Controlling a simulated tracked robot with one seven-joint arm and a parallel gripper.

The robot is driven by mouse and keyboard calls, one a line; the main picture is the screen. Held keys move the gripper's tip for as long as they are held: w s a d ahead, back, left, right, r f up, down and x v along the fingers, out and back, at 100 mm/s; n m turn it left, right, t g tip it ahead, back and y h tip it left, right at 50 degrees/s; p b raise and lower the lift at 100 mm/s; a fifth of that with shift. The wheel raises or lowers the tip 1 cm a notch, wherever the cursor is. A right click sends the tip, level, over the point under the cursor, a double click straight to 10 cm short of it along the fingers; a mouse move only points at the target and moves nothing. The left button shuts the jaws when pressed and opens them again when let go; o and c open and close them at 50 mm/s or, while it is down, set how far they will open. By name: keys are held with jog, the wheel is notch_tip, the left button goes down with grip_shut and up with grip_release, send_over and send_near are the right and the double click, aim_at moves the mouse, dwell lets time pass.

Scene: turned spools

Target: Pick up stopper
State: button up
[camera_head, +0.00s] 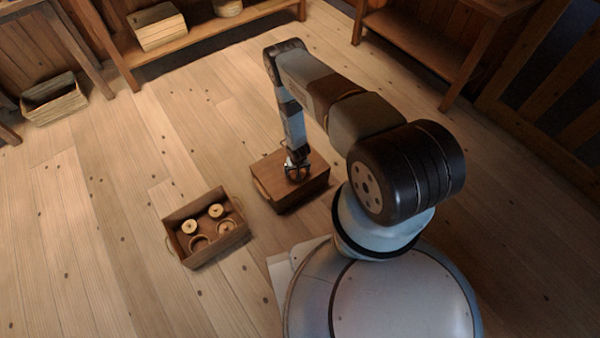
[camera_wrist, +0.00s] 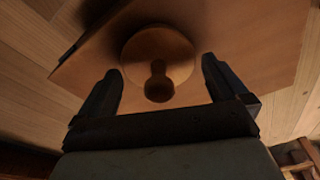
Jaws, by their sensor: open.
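The stopper (camera_wrist: 160,50) is a round wooden piece with a knob standing up from its disc. In the wrist view it lies on the flat brown top of a wooden box (camera_wrist: 250,40), in shadow. My gripper (camera_wrist: 162,82) is open, with one finger on each side of the stopper's knob and clear space between. In the head view my gripper (camera_head: 297,172) is low over the closed-topped box (camera_head: 313,183). The stopper is mostly hidden there by the gripper.
An open wooden crate (camera_head: 243,236) with several round wooden pieces stands left of the box on the plank floor. Another crate (camera_head: 55,105) sits at the far left. Shelves with a box (camera_head: 160,35) stand at the back. The floor between is clear.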

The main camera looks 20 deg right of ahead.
jog(key=c, duration=0.9)
